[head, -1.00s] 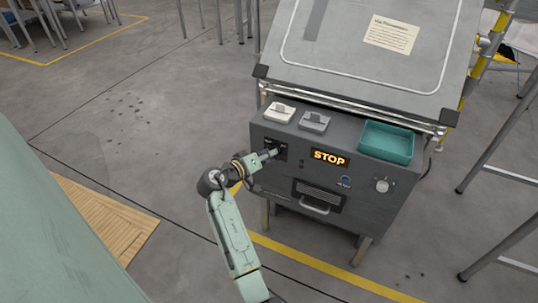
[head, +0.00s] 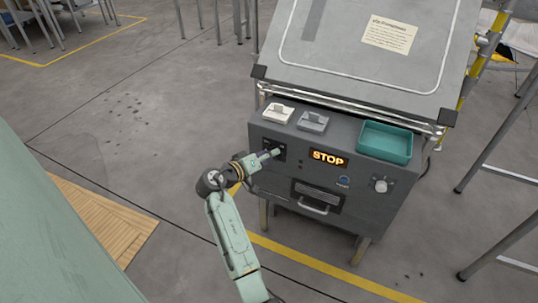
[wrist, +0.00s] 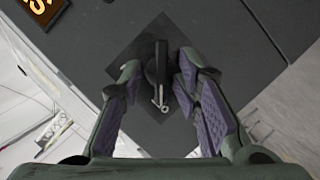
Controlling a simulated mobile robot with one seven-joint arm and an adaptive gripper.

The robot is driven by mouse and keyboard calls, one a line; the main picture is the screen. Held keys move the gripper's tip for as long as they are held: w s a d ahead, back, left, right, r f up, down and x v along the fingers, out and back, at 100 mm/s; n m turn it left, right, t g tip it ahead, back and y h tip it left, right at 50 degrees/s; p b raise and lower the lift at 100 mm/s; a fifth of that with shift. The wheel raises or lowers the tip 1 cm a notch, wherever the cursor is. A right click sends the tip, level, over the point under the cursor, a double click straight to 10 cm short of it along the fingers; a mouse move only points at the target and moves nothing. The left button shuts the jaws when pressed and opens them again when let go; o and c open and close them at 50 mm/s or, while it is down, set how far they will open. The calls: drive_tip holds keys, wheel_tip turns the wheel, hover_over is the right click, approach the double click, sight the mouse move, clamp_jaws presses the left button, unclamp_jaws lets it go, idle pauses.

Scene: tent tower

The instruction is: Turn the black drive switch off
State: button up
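The black drive switch (wrist: 156,66) is a narrow black knob on a dark square plate (wrist: 138,42), seen in the wrist view. In the head view this plate (head: 268,144) is at the left of the grey cabinet's front, partly hidden by my gripper (head: 275,153). In the wrist view my gripper (wrist: 156,82) is open, with one finger on each side of the knob. Gaps show between the knob and both fingers, the right finger being nearer.
The grey cabinet (head: 280,178) has a lit STOP sign (head: 328,157), a blue button (head: 344,181), a silver knob (head: 381,185) and a handle (head: 315,209). A teal tray (head: 386,142), a white block (head: 278,113) and a grey block (head: 313,121) sit on top.

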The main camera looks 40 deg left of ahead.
drive_tip(key=v, duration=1.1)
drive_tip(key=shift+s+r, duration=0.25)
drive_tip(key=shift+s, duration=0.1)
